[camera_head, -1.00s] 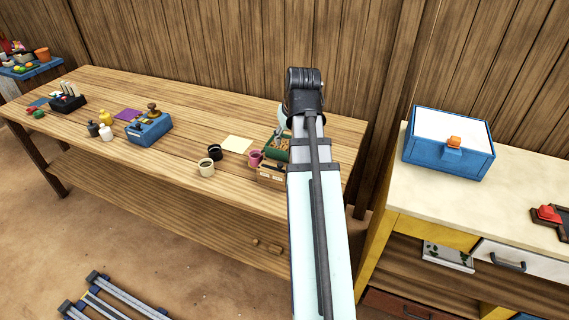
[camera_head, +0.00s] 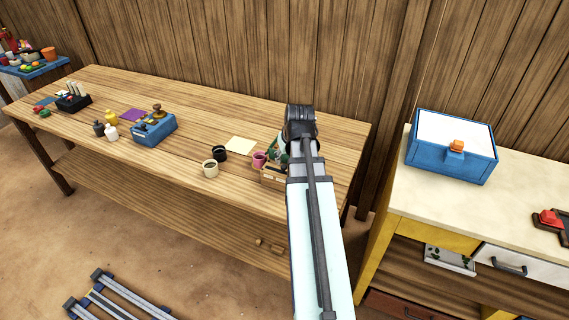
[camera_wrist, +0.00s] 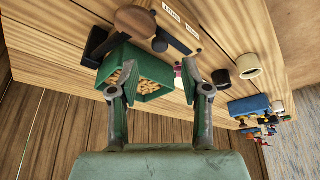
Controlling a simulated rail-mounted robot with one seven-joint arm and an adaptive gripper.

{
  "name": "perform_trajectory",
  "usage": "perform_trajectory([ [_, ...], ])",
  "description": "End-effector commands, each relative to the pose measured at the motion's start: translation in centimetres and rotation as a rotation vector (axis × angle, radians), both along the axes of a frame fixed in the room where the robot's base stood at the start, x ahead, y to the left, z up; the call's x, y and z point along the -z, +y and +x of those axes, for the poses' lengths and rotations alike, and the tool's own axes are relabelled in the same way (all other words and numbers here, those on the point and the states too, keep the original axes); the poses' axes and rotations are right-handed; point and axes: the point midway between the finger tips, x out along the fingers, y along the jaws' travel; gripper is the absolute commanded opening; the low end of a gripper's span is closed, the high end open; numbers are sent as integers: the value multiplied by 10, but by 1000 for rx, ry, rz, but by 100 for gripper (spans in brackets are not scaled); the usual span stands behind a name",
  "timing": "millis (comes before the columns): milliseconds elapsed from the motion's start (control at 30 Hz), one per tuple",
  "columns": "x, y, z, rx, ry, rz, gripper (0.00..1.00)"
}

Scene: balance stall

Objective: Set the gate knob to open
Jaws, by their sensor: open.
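In the wrist view, a brown rounded piece with a dark bar, apparently the gate knob (camera_wrist: 137,19), shows at the top on a wooden face. Two small white labels (camera_wrist: 172,15) sit beside it; I cannot read them surely. A green bin (camera_wrist: 148,97) of yellowish pieces is just below the knob. My gripper (camera_wrist: 158,68) is open and empty, its fingers spread in front of the bin and apart from the knob.
A blue box (camera_head: 155,131) is farther left. The wooden wall rises behind the bench (camera_head: 195,105).

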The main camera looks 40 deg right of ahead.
Motion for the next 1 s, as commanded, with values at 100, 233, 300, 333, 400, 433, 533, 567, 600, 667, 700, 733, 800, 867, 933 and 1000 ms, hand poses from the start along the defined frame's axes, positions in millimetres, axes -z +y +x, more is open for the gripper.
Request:
perform_trajectory([
  [100,17,-2,7,0,3,2,47],
  [233,32,-4,13,-1,3,2,47],
  [300,38,-6,16,-1,2,1,47],
  [333,41,-6,17,0,2,2,47],
  [400,46,-7,18,0,2,2,47],
  [433,47,-7,19,0,2,1,47],
  [533,51,-7,20,0,1,0,47],
  [567,52,-7,20,0,0,0,47],
  [600,52,-7,21,0,0,0,47],
  [667,53,-7,21,0,0,0,47],
  [700,53,-7,21,0,0,0,47],
  [733,53,-7,21,0,0,0,47],
  [800,53,-7,21,0,0,0,47],
  [867,53,-7,21,0,0,0,47],
  [933,53,-7,21,0,0,0,23],
  [1000,53,-7,21,0,0,0,0],
])
